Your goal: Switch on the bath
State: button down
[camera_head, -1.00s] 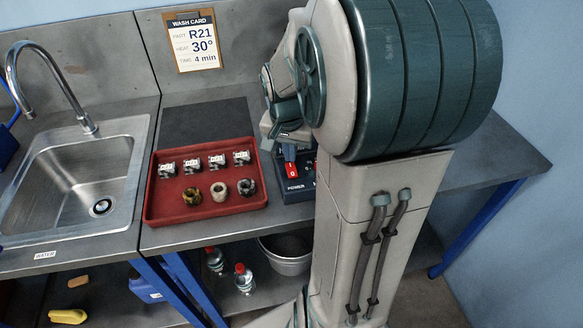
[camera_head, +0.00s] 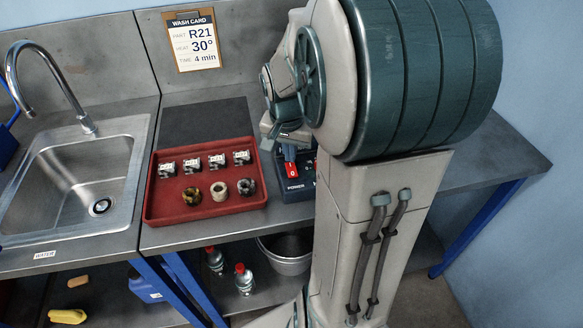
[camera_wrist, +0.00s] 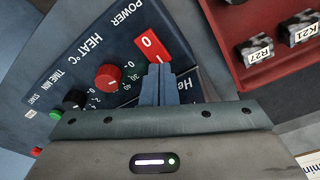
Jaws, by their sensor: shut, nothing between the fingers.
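The bath's dark blue control panel (camera_wrist: 100,50) fills the upper left of the wrist view. Its red POWER rocker switch (camera_wrist: 151,46) carries 0 and I marks; which side is pressed I cannot tell. The switch also shows in the head view (camera_head: 290,170), below my gripper. My gripper (camera_wrist: 158,72) is shut and empty, its fingertips at the edge of the switch; whether they touch it I cannot tell. The red HEAT knob (camera_wrist: 108,77) lies beside the fingers. The bath's body is mostly hidden behind my arm in the head view.
A red tray (camera_head: 205,207) with several labelled metal parts and three rings stands left of the panel. A sink (camera_head: 75,185) is farther left. A wash card (camera_head: 196,42) reads R21, 30°, 4 min. A bucket (camera_head: 287,255) and bottles (camera_head: 244,279) stand on the lower shelf.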

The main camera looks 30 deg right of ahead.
aim_at(290, 165)
jog(key=shift+f+b, duration=0.65)
jog(key=shift+f, duration=0.2)
jog(key=shift+r, duration=0.1)
jog(key=shift+r+p, duration=2.6)
jog(key=shift+r, duration=0.9)
jog(key=s+a+r+n+t+y, duration=0.1)
jog(key=s+a+r+n, duration=0.2)
jog(key=s+a+n, duration=0.6)
jog(key=s+a, duration=0.3)
jog(key=shift+s+t, duration=0.35)
jog(key=shift+t, duration=0.05)
jog(key=shift+d, duration=0.1)
